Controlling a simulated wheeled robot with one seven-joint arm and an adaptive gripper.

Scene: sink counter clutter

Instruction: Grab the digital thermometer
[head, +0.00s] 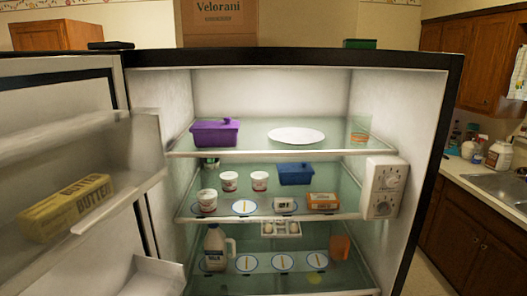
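I cannot pick out a digital thermometer with certainty. A small whitish block (285,204) with a greyish front stands on the middle fridge shelf, right of a round plate-like disc (244,207) with a yellow strip on it. The block is too small to tell what it is. A white box with two dials (382,186) is mounted at the right side of the middle shelf. My gripper is not in view.
The open fridge has glass shelves (265,151) holding a purple container (215,132), white plate (296,135), blue container (296,173), tubs (229,181), orange-white package (323,201) and milk jug (216,247). The open door (70,148) at left holds butter (66,207). A sink counter (480,175) stands right.

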